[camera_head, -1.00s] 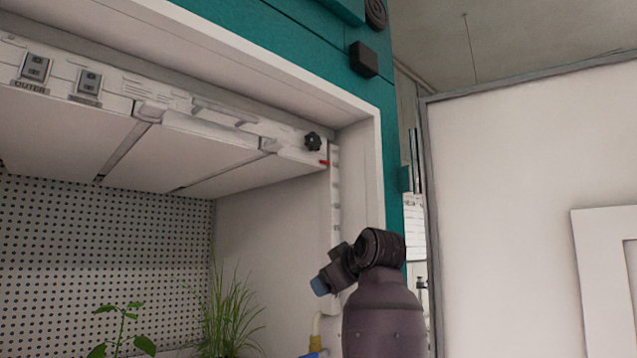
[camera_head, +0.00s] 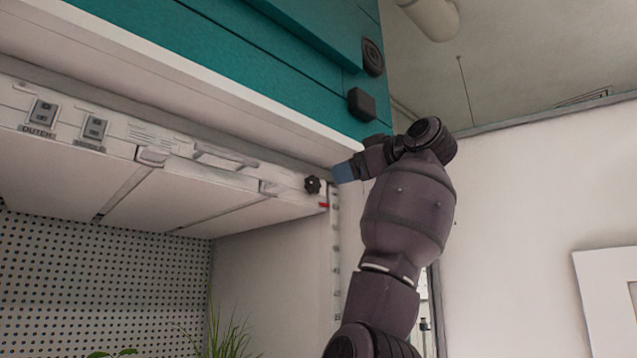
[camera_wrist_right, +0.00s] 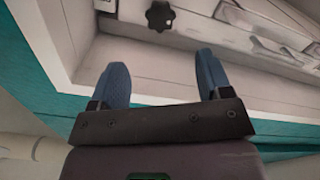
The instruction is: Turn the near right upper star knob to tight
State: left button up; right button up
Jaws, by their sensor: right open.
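The near right upper star knob (camera_head: 312,184) is small, black and lobed. It sits at the right end of the white lamp shelf's front edge, above a red mark (camera_head: 323,205). My right gripper (camera_head: 345,172) is just right of the knob in the head view, its blue fingertips pointing left towards it. In the right wrist view the two blue fingers (camera_wrist_right: 162,78) are spread and empty, and the knob (camera_wrist_right: 160,16) lies beyond their tips, roughly between their lines, not touched. My left gripper is not in view.
The lamp shelf (camera_head: 120,165) hangs under the teal chamber frame (camera_head: 230,45). The white right jamb and slotted rail (camera_head: 337,240) are close to my right arm. Green plants (camera_head: 225,340) stand below. A white panel (camera_head: 520,200) is at right.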

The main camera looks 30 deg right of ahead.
aim_at(315, 184)
jog(key=p+x, duration=0.3)
jog(key=x, duration=0.6)
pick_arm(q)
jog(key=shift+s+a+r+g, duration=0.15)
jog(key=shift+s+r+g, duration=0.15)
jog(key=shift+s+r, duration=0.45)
pick_arm(e)
jog(key=shift+w+a+f, duration=0.1)
jog(key=shift+w+a, duration=0.15)
jog(key=shift+w, duration=0.4)
jog(key=c, duration=0.9)
